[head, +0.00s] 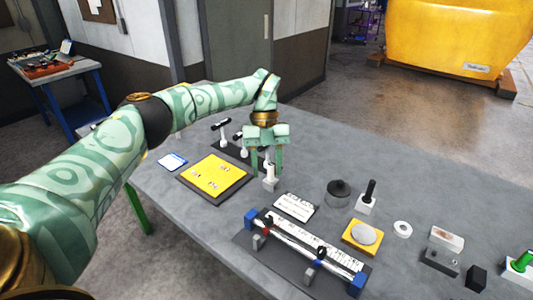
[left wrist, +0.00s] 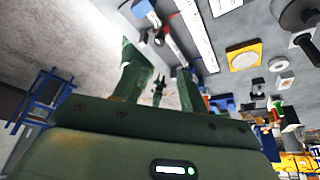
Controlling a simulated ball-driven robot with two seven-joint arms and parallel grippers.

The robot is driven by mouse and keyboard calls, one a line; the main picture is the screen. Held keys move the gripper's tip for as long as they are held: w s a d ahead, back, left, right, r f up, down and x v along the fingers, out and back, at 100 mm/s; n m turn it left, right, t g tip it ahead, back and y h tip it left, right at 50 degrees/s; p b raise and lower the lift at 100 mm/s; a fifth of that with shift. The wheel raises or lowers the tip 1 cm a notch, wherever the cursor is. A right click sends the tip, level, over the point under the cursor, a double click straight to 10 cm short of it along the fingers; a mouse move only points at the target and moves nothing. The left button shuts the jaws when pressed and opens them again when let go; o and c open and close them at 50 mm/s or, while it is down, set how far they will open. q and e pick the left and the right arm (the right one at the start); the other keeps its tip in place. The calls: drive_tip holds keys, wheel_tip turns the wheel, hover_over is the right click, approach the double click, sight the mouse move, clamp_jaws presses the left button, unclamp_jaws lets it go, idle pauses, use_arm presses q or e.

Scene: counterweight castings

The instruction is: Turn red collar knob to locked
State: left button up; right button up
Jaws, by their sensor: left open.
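My left gripper (head: 266,168) hangs fingers-down over the grey table, around or just above a small white upright piece (head: 269,184); whether it touches cannot be told. In the left wrist view its two green fingers (left wrist: 160,85) stand apart with a gap between them. A rail fixture (head: 305,247) with blue end blocks and pale rods lies in front of the gripper, clear of it. Small dark knobs sit on the rail, one near its left end (head: 268,220) and one near its middle (head: 320,253). My right gripper is not in view.
A yellow panel (head: 228,172) lies left of the gripper, with white-handled pieces (head: 222,127) behind it. A white label card (head: 296,206), a dark round weight (head: 338,192) and a yellow pad with a grey disc (head: 366,235) stand right. The table's back right is clear.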

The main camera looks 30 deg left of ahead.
use_arm(q)
drive_tip(key=shift+v, duration=1.65)
